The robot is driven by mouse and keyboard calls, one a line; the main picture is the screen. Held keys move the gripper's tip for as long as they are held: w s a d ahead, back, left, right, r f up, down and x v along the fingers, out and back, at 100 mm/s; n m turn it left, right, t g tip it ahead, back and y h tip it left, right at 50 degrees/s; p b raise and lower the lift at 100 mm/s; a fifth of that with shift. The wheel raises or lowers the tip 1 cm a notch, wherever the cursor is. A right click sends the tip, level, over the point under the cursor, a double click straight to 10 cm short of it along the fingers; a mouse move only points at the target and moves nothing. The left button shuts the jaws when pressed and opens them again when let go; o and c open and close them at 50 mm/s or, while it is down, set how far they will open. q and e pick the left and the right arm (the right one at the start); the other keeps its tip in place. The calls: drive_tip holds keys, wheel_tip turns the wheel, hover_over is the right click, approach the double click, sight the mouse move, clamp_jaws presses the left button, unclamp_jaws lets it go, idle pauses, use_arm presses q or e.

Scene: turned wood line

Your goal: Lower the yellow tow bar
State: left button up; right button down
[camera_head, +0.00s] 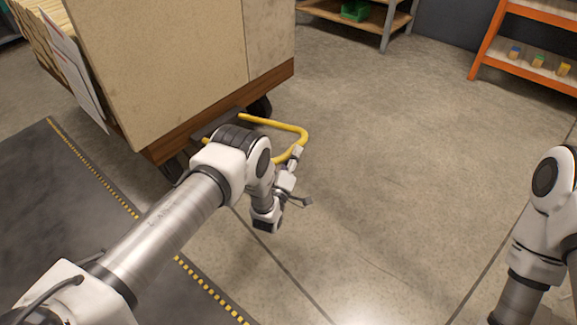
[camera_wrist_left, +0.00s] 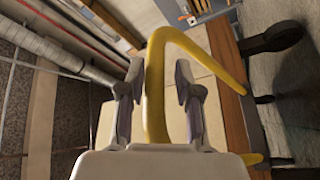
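The yellow tow bar (camera_head: 290,127) is a bent loop sticking out from the low wooden base of a cart in the head view. It also shows in the left wrist view (camera_wrist_left: 155,85), running up between the fingers and bending to the right. My left gripper (camera_head: 296,158) is at the outer end of the bar. In the left wrist view its fingers (camera_wrist_left: 158,85) stand apart, one on each side of the bar, with small gaps visible. My left wrist hides part of the bar in the head view. My right gripper is out of view.
The cart (camera_head: 170,60) with tall tan panels stands at upper left. An orange shelf (camera_head: 530,72) with small blocks is at upper right, and a grey-legged shelf (camera_head: 375,18) at the top. The concrete floor (camera_head: 400,150) between them is clear. A dark mat (camera_head: 60,190) lies at left.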

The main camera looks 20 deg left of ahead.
use_arm(q)
drive_tip(key=v, duration=1.1)
drive_tip(key=shift+s, duration=0.15)
wheel_tip(320, 180, up, 5)
drive_tip(key=w+a, duration=0.2)
drive_tip(key=s+a+f+m+g, duration=0.1)
drive_tip(key=s+f+m+g, duration=0.1)
drive_tip(key=s+f+g, duration=0.5)
drive_tip(key=s+a+f+m+g, duration=0.25)
drive_tip(key=s+g, duration=0.25)
drive_tip(key=s, duration=0.4)
drive_tip(key=s+d+f+m+g, duration=0.15)
drive_tip(key=s+g, duration=0.25)
drive_tip(key=s, duration=0.5)
drive_tip(key=s+f+m+g, duration=0.2)
drive_tip(key=s+m+g, duration=0.15)
drive_tip(key=s, duration=0.65)
wheel_tip(320, 180, up, 38)
drive_tip(key=m+g+p, duration=0.1)
drive_tip(key=p, duration=3.7)
drive_tip(key=shift+s+d, duration=0.15)
drive_tip(key=shift+s, duration=0.25)
